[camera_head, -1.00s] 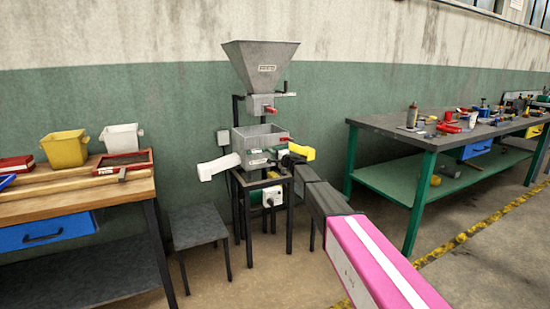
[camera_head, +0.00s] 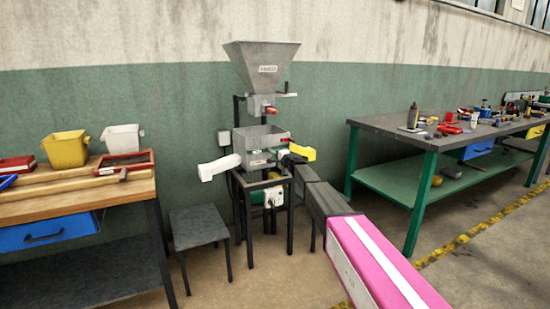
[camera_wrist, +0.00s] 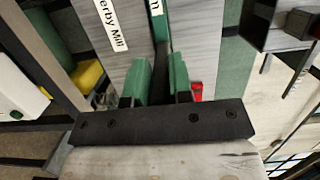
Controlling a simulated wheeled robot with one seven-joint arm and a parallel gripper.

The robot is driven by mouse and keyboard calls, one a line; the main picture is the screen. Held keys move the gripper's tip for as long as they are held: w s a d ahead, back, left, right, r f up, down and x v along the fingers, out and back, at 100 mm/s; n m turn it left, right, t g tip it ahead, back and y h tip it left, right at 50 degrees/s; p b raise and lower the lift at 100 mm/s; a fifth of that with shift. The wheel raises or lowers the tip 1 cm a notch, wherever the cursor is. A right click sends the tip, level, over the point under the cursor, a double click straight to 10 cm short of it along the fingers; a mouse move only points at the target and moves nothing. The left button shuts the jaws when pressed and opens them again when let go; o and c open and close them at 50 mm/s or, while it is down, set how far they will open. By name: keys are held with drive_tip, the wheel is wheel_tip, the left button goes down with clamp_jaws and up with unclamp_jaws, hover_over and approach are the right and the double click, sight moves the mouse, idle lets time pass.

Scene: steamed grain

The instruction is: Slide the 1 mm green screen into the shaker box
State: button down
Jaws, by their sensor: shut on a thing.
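The grey shaker box (camera_head: 252,139) stands on the dark mill stand below the hopper. In the wrist view its grey front (camera_wrist: 104,45) carries a "Derby Mill" label. The green screen (camera_wrist: 160,32) shows there as a narrow edge with a partly cut-off label ending in "m", lying between two grey panels of the box. My gripper (camera_wrist: 160,78) is shut on the green screen at the box front. In the head view my gripper (camera_head: 290,159) is small and dark beside the box. How deep the screen sits inside is hidden.
A grey hopper (camera_head: 262,62) is above the box, with a white spout (camera_head: 219,167) left and a yellow one (camera_head: 302,152) right. The wooden bench (camera_head: 75,200) at left holds red-framed screens and tubs. A cluttered green-legged bench (camera_head: 440,150) stands right. A low stool (camera_head: 199,225) is in front.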

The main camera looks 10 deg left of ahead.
drive_tip(key=shift+w+a, duration=0.25)
drive_tip(key=shift+w, duration=0.1)
idle(0.3)
drive_tip(key=c, duration=0.9)
unclamp_jaws()
drive_tip(key=shift+c, duration=0.2)
drive_tip(key=s+d+f+n+g+h, duration=0.3)
drive_tip(key=s+d+f, duration=0.5)
drive_tip(key=s, duration=1)
drive_tip(key=s+d+f+n+g+h, duration=0.3)
drive_tip(key=s+d+f+g+h, duration=0.2)
drive_tip(key=s+d, duration=1.2)
drive_tip(key=s+d+f+n+g+h, duration=0.2)
drive_tip(key=s+d+f+g+h, duration=0.2)
drive_tip(key=s+d+f, duration=0.7)
drive_tip(key=s+d+h, duration=0.1)
drive_tip(key=s+d, duration=0.1)
drive_tip(key=s, duration=0.8)
drive_tip(key=shift+d+n+g, duration=0.25)
drive_tip(key=shift+n+g, duration=0.05)
drive_tip(key=shift+n, duration=0.1)
